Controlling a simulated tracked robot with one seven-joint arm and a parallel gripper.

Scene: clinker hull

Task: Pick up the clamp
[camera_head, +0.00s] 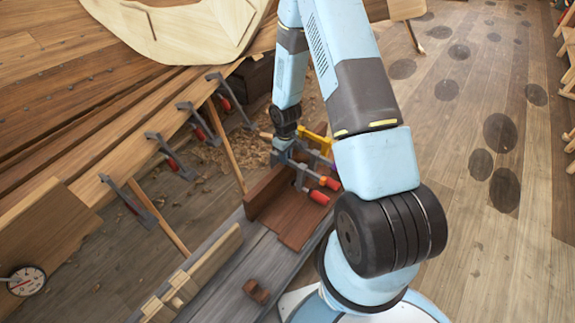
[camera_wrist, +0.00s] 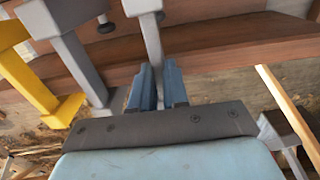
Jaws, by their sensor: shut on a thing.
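In the head view, my gripper (camera_head: 286,150) reaches down to a group of clamps at a brown wooden board on the bench. In the wrist view, my gripper (camera_wrist: 158,85) has its two blue-grey fingers closed on the bar of a grey clamp (camera_wrist: 151,35). This clamp crosses the edge of the board (camera_wrist: 220,45) and seems to be still at it. In the head view, grey clamp parts (camera_head: 301,172) show just below the fingers, with red handles nearby. Beside the held clamp in the wrist view are another grey clamp (camera_wrist: 75,50) and a yellow clamp (camera_wrist: 28,75).
Several grey clamps with red handles (camera_head: 170,155) hang along the hull plank (camera_head: 130,160) to the left. A small brown block (camera_head: 256,291) lies on the grey bench (camera_head: 235,265). A dial gauge (camera_head: 26,281) is at the lower left. Open floor (camera_head: 470,130) lies to the right.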

